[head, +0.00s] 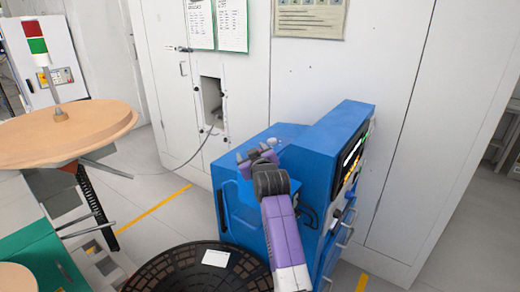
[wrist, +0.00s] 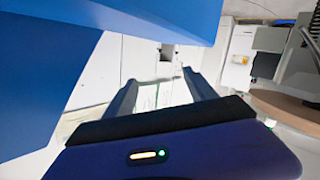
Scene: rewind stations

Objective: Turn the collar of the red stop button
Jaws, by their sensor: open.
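I cannot make out the red stop button or its collar in either view. The blue machine (head: 252,230) stands at the centre of the head view, with a lit panel (head: 352,155) on its right face. My gripper (head: 256,155) is over the machine's top, and my purple arm covers part of it. In the wrist view my gripper (wrist: 160,77) is open, its two fingers apart with nothing between them. A blue surface (wrist: 130,18) fills the upper left of that view, close to the camera.
A wooden disc (head: 65,135) is at the left, under a red and green signal light (head: 34,38). A black round grid (head: 165,268) lies in front of the machine. White cabinets (head: 390,60) stand behind. Handles (head: 345,232) stick out on the machine's right side.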

